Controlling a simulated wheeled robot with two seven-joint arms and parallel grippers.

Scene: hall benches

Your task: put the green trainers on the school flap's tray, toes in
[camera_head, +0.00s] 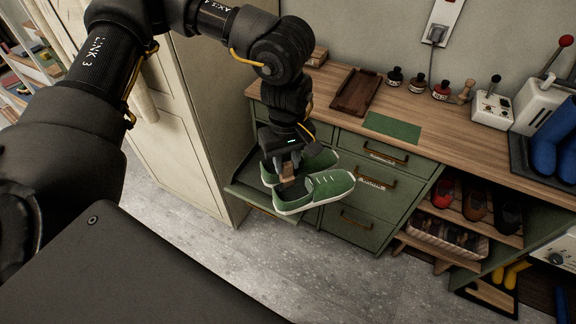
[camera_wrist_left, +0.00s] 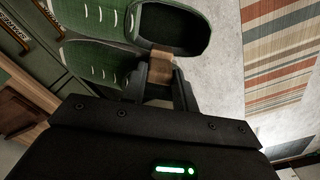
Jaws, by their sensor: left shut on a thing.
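The pair of green trainers (camera_head: 318,189) with white soles hangs from my left gripper (camera_head: 283,168), in front of the green cabinet. My left gripper is shut on a brown piece joining them at the heel end, which shows between the fingers in the wrist view (camera_wrist_left: 160,65). The toes point right in the head view and left, towards the brass-handled drawers, in the wrist view. A lowered green flap with a tray (camera_head: 240,190) is open at the cabinet's left end. The trainers and gripper partly hide it. I cannot tell whether they touch it. My right gripper is out of view.
The wooden bench top (camera_head: 330,75) carries a brown tray (camera_head: 356,92), small bottles and a green mat (camera_head: 393,128). A tall cream cupboard (camera_head: 165,110) stands close on the left. Shoe shelves (camera_head: 470,210) are at right. Grey floor lies clear in front.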

